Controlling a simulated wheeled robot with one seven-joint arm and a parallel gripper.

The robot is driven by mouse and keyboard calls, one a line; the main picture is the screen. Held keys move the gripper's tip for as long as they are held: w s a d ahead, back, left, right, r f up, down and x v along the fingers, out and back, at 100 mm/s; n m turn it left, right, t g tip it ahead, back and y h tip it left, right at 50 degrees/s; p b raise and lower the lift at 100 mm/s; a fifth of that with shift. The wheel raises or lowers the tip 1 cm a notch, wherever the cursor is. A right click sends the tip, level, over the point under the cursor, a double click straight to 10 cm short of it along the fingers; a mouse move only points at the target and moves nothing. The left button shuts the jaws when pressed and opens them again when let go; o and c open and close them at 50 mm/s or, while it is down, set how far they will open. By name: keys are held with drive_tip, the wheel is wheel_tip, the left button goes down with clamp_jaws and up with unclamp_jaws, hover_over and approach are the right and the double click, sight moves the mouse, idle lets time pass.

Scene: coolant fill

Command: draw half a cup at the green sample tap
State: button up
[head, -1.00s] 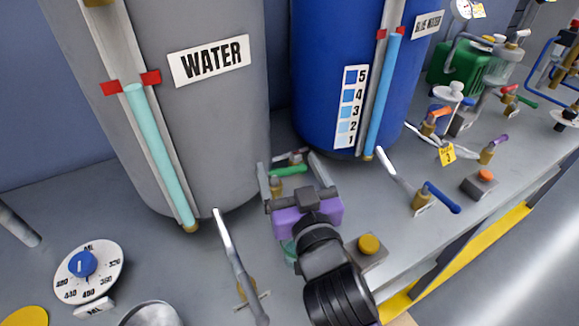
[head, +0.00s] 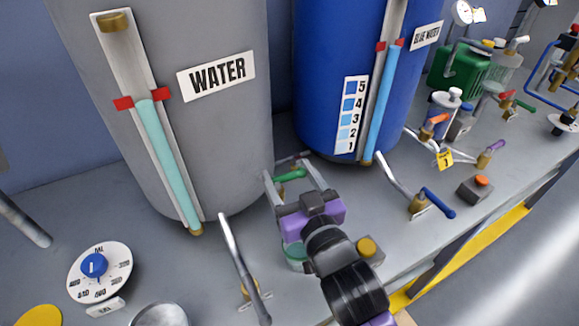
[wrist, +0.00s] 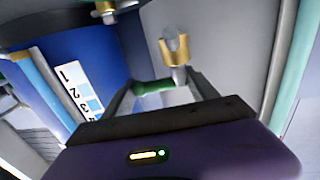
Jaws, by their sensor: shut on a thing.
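The green sample tap's handle (head: 291,174) lies at the foot of the grey WATER tank in the head view. It also shows in the wrist view (wrist: 152,87), beside a brass and steel fitting (wrist: 174,52). My gripper (head: 294,172) has its fingers at either side of the green handle and is shut on it; the exact contact is hard to see. A greenish round thing (head: 296,255) stands beside my purple gripper body, partly hidden. I cannot tell whether it is a cup or what it holds.
The grey WATER tank (head: 222,130) and blue tank (head: 318,90) stand behind. A dial (head: 98,272) lies at lower left.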

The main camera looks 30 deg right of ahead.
drive_tip(key=shift+w+d+n+y+p, duration=0.15)
drive_tip(key=shift+n+y+p, duration=0.45)
drive_tip(key=shift+p, duration=0.55)
drive_tip(key=shift+d+f+y+p, duration=0.1)
drive_tip(key=shift+d+y+p, duration=0.05)
drive_tip(key=shift+y+p, duration=0.2)
drive_tip(key=o, duration=1.2)
drive_tip(key=shift+d, duration=0.1)
drive_tip(key=s+b, duration=0.1)
drive_tip(key=s, duration=0.6)
drive_tip(key=shift+s, duration=0.4)
